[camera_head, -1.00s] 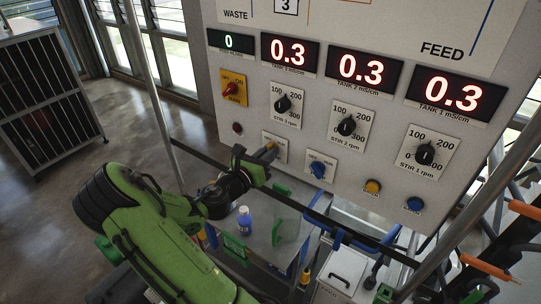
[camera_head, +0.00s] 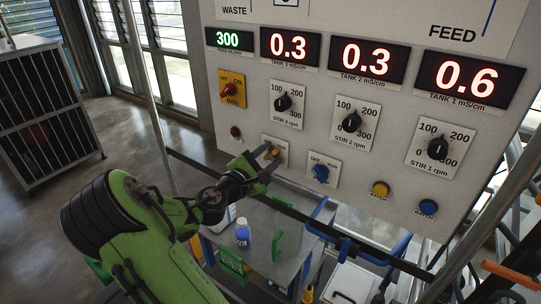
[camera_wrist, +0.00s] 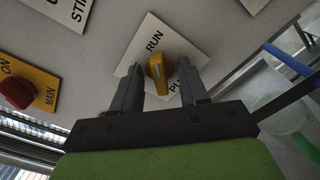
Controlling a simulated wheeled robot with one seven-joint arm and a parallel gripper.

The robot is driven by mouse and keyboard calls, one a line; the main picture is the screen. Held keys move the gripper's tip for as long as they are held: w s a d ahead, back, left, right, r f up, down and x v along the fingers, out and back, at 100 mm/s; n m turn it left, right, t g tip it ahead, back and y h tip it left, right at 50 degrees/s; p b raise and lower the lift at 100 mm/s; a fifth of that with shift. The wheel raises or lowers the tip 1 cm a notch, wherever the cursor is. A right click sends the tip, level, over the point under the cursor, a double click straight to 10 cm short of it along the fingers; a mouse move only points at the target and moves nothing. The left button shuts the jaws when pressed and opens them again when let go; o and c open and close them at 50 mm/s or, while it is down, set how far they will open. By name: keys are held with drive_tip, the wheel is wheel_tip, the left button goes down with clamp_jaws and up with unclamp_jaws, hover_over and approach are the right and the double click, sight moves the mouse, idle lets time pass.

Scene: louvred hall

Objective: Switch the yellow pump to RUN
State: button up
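The yellow pump knob (camera_head: 271,152) sits on a small white plate (camera_head: 282,143) low on the grey panel. In the wrist view the yellow knob (camera_wrist: 160,72) lies between my two fingers, with RUN printed above it and part of a PUMP label to its right. The OFF mark is not visible, and I cannot tell which mark the knob points at. My gripper (camera_head: 264,162) is at the plate; its fingers stand apart on both sides of the knob, with gaps visible in the wrist view (camera_wrist: 161,85).
The blue OFF/RUN knob (camera_head: 320,173) is just right. The red MAIN switch (camera_head: 229,90) on yellow and a dark red lamp (camera_head: 236,132) are left. Black stir knobs (camera_head: 283,102) are above. A rail (camera_head: 300,212) and a cart with a blue bottle (camera_head: 243,232) are below.

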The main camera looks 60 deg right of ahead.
drive_tip(key=shift+a, duration=0.15)
drive_tip(key=w+a, duration=0.1)
drive_tip(key=a, duration=0.5)
drive_tip(key=shift+a, duration=0.35)
drive_tip(key=shift+w, duration=0.1)
drive_tip(key=w+a, duration=0.2)
drive_tip(key=a, duration=1.3)
drive_tip(key=shift+w+a+p, duration=0.15)
drive_tip(key=shift+a+p, duration=0.2)
